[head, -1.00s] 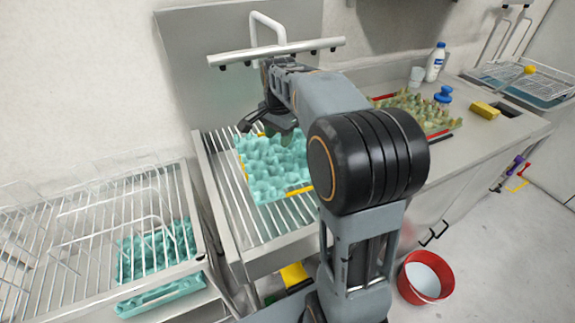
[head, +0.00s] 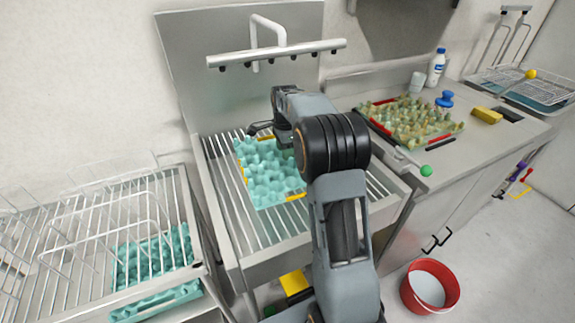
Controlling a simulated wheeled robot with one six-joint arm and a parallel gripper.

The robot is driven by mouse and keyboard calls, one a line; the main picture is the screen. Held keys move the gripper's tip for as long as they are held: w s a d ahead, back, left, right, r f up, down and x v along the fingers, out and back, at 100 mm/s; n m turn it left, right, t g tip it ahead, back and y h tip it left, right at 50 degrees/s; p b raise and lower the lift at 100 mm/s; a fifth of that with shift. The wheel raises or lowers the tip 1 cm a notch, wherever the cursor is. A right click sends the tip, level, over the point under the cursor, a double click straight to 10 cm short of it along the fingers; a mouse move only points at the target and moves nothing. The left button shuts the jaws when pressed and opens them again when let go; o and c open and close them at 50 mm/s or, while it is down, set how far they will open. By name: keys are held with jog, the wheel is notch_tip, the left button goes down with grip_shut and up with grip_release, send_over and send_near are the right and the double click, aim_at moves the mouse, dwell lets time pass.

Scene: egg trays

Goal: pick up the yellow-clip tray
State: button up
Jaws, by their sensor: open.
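The yellow-clip tray (head: 265,183) is a teal egg tray with yellow clips at its edges. It lies on the wire rack of the sink unit in the middle of the head view. My gripper (head: 268,133) is open over the tray's far edge, close to a yellow clip there. My arm hides part of the tray's right side. I cannot tell whether the fingers touch the tray.
A red-clip egg tray (head: 412,118) lies on the counter at right, with a blue-topped item (head: 445,99), a bottle (head: 436,67) and a yellow sponge (head: 487,115) near it. Another teal tray (head: 155,258) is under the left wire rack. A spray bar (head: 276,53) hangs above the sink. A red bucket (head: 430,287) stands on the floor.

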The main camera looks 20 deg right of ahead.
jog(key=shift+f, duration=0.65)
grip_shut()
